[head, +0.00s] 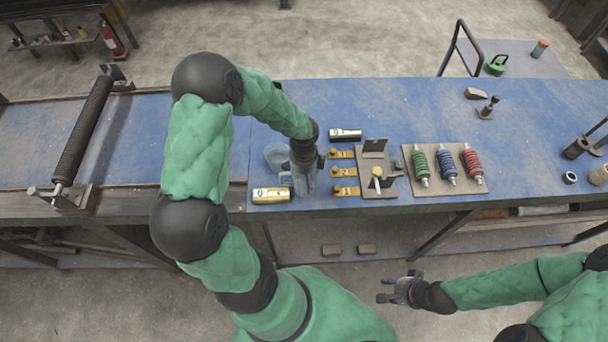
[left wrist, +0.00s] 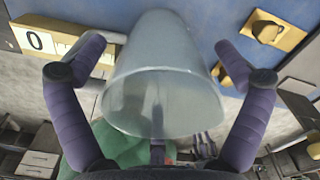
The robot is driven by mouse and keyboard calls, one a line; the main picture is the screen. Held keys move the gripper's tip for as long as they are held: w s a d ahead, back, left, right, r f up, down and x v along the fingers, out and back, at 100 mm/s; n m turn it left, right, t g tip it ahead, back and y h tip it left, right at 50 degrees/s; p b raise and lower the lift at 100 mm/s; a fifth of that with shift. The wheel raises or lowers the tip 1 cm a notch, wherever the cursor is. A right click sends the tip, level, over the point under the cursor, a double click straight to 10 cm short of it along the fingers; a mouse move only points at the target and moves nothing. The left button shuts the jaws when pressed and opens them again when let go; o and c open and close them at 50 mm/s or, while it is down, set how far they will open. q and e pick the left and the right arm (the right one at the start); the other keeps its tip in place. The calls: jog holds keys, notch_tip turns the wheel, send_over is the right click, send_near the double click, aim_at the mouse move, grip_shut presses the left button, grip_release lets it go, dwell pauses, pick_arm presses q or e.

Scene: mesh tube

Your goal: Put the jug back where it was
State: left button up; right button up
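In the left wrist view the jug (left wrist: 162,75) fills the middle, between the two purple-grey fingers of the left gripper (left wrist: 160,52). The fingers are spread, with a visible gap on each side of the jug. I cannot tell whether the jug rests fully on the bench. My right gripper (head: 396,288) is empty, its fingers apart, out over the floor in front of the bench.
Yellow latch pieces (head: 345,172), a clamp plate (head: 375,188) and a board with green, blue and red springs (head: 447,183) stand to the right. The back middle is clear.

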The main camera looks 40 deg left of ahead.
pick_arm(q)
jog(key=shift+r, duration=0.15)
jog(key=shift+r, duration=0.3)
notch_tip(320, 180, up, 12)
jog(key=p, duration=0.1)
jog(key=shift+f+p, duration=0.25)
jog(key=shift+p, duration=0.05)
